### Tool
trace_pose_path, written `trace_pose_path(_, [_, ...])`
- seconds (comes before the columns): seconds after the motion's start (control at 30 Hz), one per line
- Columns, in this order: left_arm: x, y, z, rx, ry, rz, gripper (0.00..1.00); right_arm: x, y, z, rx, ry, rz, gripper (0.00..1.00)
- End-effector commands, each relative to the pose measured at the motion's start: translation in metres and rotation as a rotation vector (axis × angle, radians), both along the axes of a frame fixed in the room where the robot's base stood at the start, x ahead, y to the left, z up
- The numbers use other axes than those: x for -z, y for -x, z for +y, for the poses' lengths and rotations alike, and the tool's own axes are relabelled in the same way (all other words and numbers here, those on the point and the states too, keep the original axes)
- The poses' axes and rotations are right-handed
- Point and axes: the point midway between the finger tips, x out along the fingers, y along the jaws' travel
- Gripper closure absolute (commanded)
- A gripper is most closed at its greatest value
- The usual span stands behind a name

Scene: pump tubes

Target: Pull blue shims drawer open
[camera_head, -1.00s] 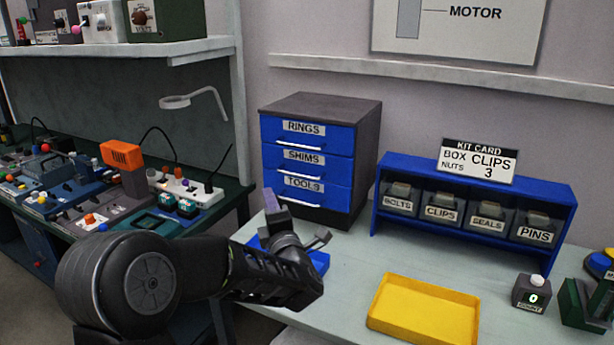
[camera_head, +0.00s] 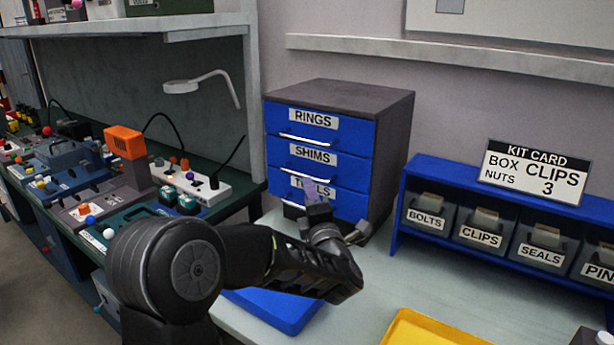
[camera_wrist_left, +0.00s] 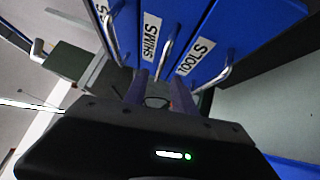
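The blue SHIMS drawer (camera_head: 345,171) is the middle drawer of a dark cabinet and appears shut, flush with the other drawers. Its handle also shows in the left wrist view, on the SHIMS front (camera_wrist_left: 160,58). My left gripper (camera_head: 308,190) is in front of the cabinet, covering part of the TOOLS label. In the left wrist view its two purple fingers (camera_wrist_left: 160,88) are apart and point at the drawer fronts. The SHIMS handle lies ahead of the gap between them; whether they touch it I cannot tell. My right gripper is out of view.
The RINGS drawer (camera_head: 355,133) is above and the TOOLS drawer (camera_head: 350,205) below. A blue tray (camera_head: 275,310) lies under my left arm, and a yellow tray (camera_head: 430,330) at the front. A blue bin rack (camera_head: 400,205) stands right of the cabinet.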

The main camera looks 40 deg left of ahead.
Motion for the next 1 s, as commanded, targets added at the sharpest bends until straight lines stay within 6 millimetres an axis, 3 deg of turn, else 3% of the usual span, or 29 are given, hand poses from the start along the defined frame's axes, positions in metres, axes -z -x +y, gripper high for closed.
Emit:
trace_pose_path(0.27, [-0.003, -0.009, 0.01, -0.001, 0.0, 0.001, 0.68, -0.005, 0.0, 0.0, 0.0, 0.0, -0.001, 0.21])
trace_pose_path(0.7, [-0.011, -0.05, 0.053, 0.0, -0.001, 0.001, 0.68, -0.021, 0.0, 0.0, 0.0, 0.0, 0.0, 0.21])
trace_pose_path(1.0, [-0.01, -0.053, 0.056, 0.001, 0.0, 0.001, 0.68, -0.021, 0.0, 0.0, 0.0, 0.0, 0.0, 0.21])
